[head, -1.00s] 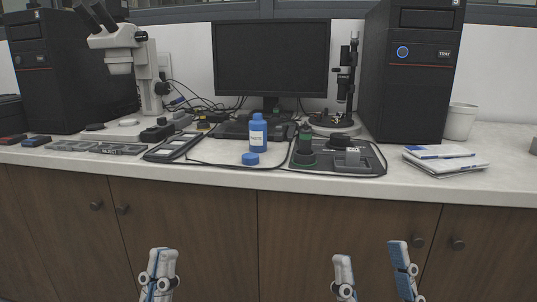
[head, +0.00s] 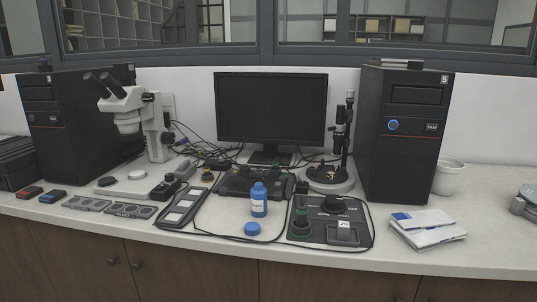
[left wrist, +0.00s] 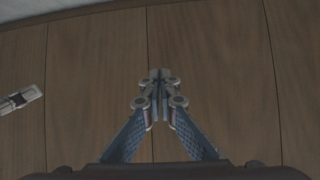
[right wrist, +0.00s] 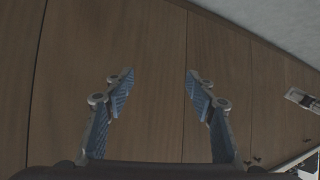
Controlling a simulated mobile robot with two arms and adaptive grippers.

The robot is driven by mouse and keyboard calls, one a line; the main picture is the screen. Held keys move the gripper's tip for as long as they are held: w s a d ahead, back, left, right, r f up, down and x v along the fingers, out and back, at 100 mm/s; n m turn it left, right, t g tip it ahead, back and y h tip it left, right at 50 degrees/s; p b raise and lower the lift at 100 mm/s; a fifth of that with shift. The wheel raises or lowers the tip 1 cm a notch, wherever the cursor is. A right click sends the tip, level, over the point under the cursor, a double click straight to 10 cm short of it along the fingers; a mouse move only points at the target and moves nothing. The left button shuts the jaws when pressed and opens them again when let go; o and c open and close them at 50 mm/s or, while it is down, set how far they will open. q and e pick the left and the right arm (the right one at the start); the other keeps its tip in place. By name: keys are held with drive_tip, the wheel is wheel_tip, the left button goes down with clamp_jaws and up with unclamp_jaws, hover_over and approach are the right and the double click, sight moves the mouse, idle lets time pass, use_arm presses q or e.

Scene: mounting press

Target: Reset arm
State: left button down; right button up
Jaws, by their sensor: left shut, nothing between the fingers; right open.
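My left gripper (left wrist: 159,78) shows in the left wrist view with its fingertips together and nothing between them, in front of the wooden cabinet doors. My right gripper (right wrist: 161,75) shows in the right wrist view with its fingers spread apart and empty, also in front of the cabinet doors. Neither gripper shows in the head view. The mounting press (head: 327,222) sits on the counter with a green-based black post and a black knob. A blue bottle (head: 259,200) stands upright left of it, and a blue cap (head: 252,229) lies in front of the bottle.
The white counter (head: 420,262) holds a microscope (head: 128,110), a monitor (head: 271,108), two black computer towers (head: 405,135), papers (head: 427,230) and a white cup (head: 449,178). Wooden cabinets (head: 190,275) are below the counter edge.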

use_arm(q)
drive_tip(key=s+a+f+g+y+p, duration=0.1)
drive_tip(key=s+a+f+g+p, duration=0.2)
drive_tip(key=s, duration=0.8)
drive_tip(key=s+a+f+g+y+p, duration=0.1)
drive_tip(key=s+a+f+g+p, duration=0.2)
drive_tip(key=s, duration=0.8)
drive_tip(key=s+a+f+g+p, duration=0.3)
drive_tip(key=s+f+g+p, duration=0.1)
drive_tip(key=s, duration=0.7)
drive_tip(key=shift+s+a+y, duration=0.15)
drive_tip(key=shift+s+y, duration=0.05)
drive_tip(key=shift+y, duration=0.2)
use_arm(e)
drive_tip(key=s+d+f+g+h, duration=0.1)
drive_tip(key=s+d+f+g, duration=0.2)
drive_tip(key=s, duration=0.8)
drive_tip(key=s+d+f+g+h, duration=0.1)
drive_tip(key=s+d+f+g, duration=0.2)
drive_tip(key=s, duration=0.8)
drive_tip(key=s+d+f+g, duration=0.3)
drive_tip(key=s+f+g, duration=0.1)
drive_tip(key=s, duration=0.7)
drive_tip(key=shift+s+d+h, duration=0.15)
drive_tip(key=shift+s+h, duration=0.05)
drive_tip(key=shift+h, duration=0.2)
